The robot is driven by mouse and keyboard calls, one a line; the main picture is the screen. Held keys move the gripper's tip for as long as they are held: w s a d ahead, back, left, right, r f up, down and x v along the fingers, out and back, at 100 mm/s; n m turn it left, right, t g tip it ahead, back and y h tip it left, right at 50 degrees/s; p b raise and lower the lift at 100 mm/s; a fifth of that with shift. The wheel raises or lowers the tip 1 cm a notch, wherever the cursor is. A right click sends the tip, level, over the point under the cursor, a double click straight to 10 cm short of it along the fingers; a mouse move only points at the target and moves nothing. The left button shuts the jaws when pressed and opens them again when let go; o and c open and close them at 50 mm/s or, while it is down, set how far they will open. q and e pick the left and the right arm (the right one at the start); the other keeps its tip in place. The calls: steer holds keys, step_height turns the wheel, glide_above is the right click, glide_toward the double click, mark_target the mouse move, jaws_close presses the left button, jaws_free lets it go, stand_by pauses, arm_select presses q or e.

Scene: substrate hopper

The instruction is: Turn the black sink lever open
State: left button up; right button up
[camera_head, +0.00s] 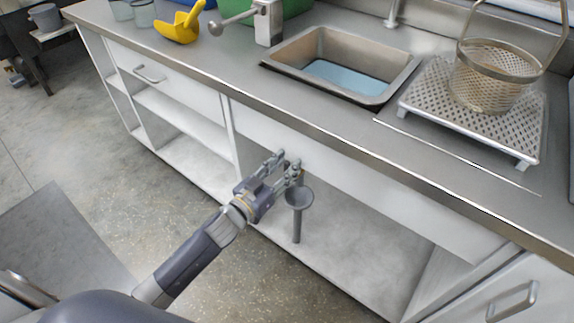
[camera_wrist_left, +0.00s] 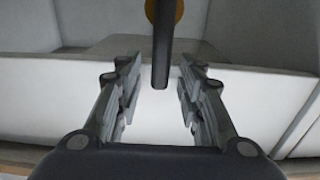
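The black lever (camera_wrist_left: 162,50) hangs down from a brass-coloured round part in the wrist view, its lower end between my two fingers with a gap on both sides. In the head view it is mostly hidden by my gripper. My left gripper (camera_head: 285,163) is open in front of the cabinet under the sink; its fingers also show in the wrist view (camera_wrist_left: 158,84), apart and holding nothing. The sink (camera_head: 345,68) is set in the counter above, with bluish water in it. My right gripper is not in view.
A grey funnel-topped drain pipe (camera_head: 298,199) stands just below my gripper. The metal counter (camera_head: 330,122) overhangs the open shelf. A perforated rack (camera_head: 425,98) with a wire basket (camera_head: 488,85) stands right of the sink. A yellow scoop (camera_head: 180,27) lies at the left.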

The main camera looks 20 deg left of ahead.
arm_select(q)
steer(key=shift+w+d, duration=0.2)
steer(key=shift+w, duration=0.3)
jaws_close()
